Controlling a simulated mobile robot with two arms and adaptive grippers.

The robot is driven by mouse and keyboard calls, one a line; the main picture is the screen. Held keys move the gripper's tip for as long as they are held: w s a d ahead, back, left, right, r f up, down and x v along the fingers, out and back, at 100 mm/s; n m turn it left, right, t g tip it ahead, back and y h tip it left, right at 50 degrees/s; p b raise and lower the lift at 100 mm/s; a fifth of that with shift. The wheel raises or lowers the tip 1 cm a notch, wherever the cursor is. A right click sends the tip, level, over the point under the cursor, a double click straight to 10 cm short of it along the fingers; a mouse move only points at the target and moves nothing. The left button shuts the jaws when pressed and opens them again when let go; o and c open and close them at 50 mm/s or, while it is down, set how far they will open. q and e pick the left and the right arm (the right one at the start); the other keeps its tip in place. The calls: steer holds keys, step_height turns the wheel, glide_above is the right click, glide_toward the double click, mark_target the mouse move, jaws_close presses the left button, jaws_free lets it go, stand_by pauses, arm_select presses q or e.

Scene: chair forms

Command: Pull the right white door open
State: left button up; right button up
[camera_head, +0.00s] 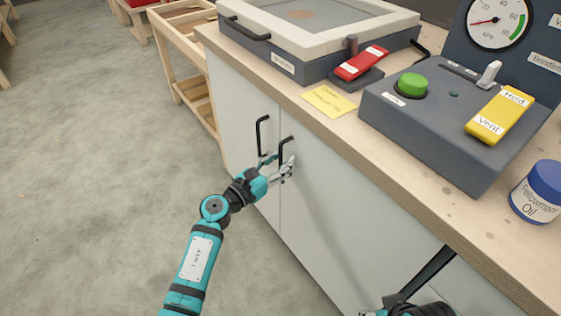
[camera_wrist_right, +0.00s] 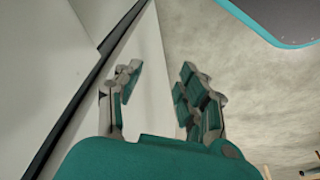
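The right white door (camera_head: 335,200) is a pale cabinet front below the counter, with a black bar handle (camera_head: 282,148) near its upper left edge. It looks closed or almost closed against the left door. My left gripper (camera_head: 281,163) is at the lower end of this handle, its fingers apart with the handle seemingly between them; contact is hard to tell. My right gripper (camera_wrist_right: 160,88) is open and empty in the right wrist view, beside a white panel. In the head view only part of my right arm shows, at the bottom edge.
The left white door (camera_head: 235,115) has its own black handle (camera_head: 261,135) close by. A dark strip (camera_head: 432,270) lies at the right door's far right. On the counter stand a grey control box (camera_head: 430,130) and a blue-lidded oil jar (camera_head: 538,190). The floor (camera_head: 90,180) at left is clear.

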arm_select(q)
jaws_close()
steer(key=shift+a, duration=0.1)
stand_by(0.4)
